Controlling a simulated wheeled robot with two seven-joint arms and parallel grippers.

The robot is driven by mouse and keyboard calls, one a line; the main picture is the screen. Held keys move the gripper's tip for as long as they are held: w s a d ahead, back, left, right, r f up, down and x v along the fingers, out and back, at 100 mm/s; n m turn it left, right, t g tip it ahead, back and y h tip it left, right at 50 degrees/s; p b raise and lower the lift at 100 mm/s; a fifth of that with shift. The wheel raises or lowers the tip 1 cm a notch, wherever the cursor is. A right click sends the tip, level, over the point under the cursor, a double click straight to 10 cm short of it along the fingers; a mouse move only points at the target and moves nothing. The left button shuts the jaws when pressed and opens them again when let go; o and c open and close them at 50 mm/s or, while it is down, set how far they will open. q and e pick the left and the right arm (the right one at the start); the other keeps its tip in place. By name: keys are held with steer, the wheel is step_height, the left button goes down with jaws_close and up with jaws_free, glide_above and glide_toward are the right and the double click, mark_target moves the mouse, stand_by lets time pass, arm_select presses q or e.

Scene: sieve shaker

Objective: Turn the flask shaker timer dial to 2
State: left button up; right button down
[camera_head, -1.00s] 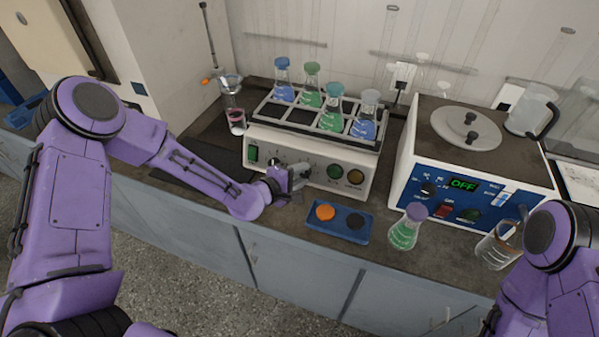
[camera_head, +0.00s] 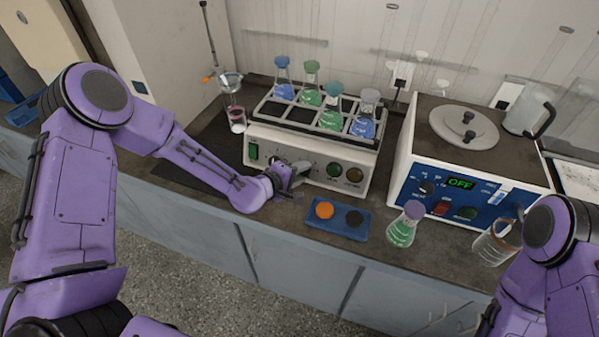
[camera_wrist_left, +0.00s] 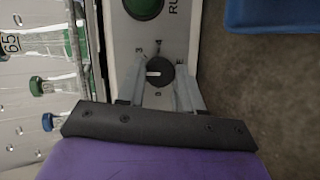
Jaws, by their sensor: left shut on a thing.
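The flask shaker (camera_head: 258,135) stands on the bench with flasks in its top rack. In the left wrist view its black timer dial (camera_wrist_left: 160,73) has a white pointer line toward the left of the picture and small marks around it, too small to read surely. My left gripper (camera_wrist_left: 163,76) is shut on the dial, one finger on each side. In the head view the left gripper (camera_head: 298,172) is at the front panel and hides the dial. My right arm shows at the lower right, but its gripper is out of view.
A blue tray (camera_head: 312,228) with an orange and a black disc lies in front of the shaker. A green flask (camera_head: 404,226) and a glass beaker (camera_head: 494,246) stand right of it. A blue-fronted device (camera_head: 470,200) reads OFF. A funnel stand (camera_head: 232,100) is at left.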

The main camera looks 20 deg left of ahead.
arm_select(q)
steer(key=o, duration=1)
steer(key=v, duration=1)
steer(key=shift+s+a+b, duration=0.1)
steer(key=shift+s+b, duration=0.2)
steer(key=shift+b, duration=0.1)
